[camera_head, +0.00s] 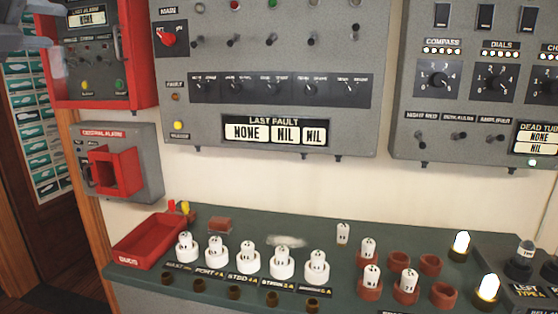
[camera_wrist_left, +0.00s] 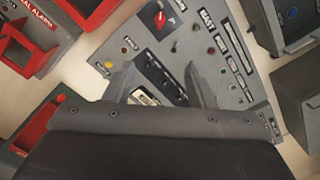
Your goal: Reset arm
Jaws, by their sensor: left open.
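My left gripper shows as a blurred grey shape at the upper left corner of the head view (camera_head: 30,42), in front of the red-framed alarm panel (camera_head: 132,60). In the left wrist view my left gripper (camera_wrist_left: 160,68) is open, with its two grey fingers apart and nothing held between them. The grey main control panel (camera_wrist_left: 215,25) lies beyond the fingers. My right gripper is not in either view.
A green-topped counter (camera_head: 225,285) carries a red bin (camera_head: 150,240), several white numbered plugs (camera_head: 250,260) in a row and red sockets (camera_head: 430,264). A grey general alarm box (camera_head: 143,150) and the main panel (camera_head: 350,130) are on the wall.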

